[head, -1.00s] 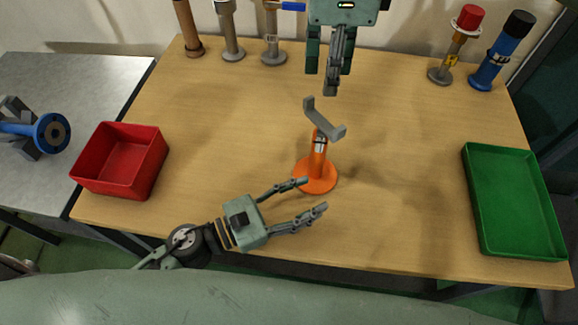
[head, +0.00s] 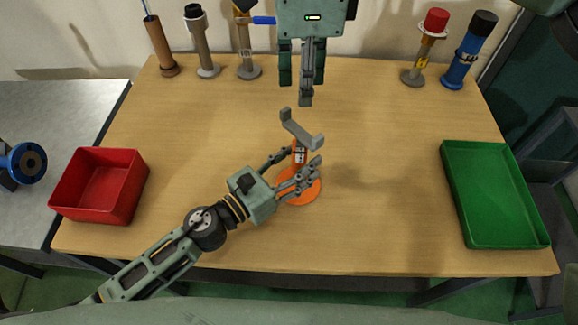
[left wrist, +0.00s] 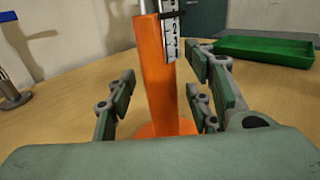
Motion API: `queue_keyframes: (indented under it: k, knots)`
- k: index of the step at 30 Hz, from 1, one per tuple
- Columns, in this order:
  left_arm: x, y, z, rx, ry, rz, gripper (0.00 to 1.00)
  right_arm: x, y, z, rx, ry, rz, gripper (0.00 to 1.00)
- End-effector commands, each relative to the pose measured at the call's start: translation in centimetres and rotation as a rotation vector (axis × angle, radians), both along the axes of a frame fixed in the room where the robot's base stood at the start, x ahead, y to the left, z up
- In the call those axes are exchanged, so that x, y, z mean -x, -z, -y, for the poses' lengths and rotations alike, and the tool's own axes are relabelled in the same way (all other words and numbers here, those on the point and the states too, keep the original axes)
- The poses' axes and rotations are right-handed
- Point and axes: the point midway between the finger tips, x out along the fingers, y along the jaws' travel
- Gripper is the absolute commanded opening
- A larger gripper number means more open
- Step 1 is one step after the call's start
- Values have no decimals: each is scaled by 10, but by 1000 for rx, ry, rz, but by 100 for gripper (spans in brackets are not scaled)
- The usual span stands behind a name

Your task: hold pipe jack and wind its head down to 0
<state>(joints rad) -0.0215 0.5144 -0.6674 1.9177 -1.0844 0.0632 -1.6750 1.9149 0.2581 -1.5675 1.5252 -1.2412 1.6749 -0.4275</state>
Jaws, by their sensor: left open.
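The pipe jack stands upright on the wooden table, with an orange base and post (head: 309,194) and a grey V-shaped head (head: 301,130) on top. My left gripper (head: 294,167) is open, with its fingers on either side of the orange post, low down. In the left wrist view the post (left wrist: 154,85) rises between the open fingers, with gaps on both sides. A white scale (left wrist: 170,35) with black numbers is on the post. My right gripper (head: 305,97) hangs above and behind the head, fingers pointing down and apart from it; its finger gap is unclear.
A red bin (head: 100,185) stands at the left and a green tray (head: 495,195) at the right. Several stands line the back edge, including a red-topped one (head: 430,45) and a blue one (head: 468,55). The table around the jack is clear.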

Motion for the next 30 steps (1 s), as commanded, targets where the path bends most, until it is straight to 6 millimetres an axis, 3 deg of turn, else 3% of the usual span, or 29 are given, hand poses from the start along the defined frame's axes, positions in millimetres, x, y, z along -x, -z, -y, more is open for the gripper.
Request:
queue_keyframes:
  k: [9,25,30]
  knots:
    - [-1,0,2,1,1,-1,48,0,0,0,0,0,0,31]
    - [-1,0,2,0,1,0,1,0,0,0,0,0,0,31]
    - [-1,0,2,0,1,0,0,0,0,0,0,0,0,31]
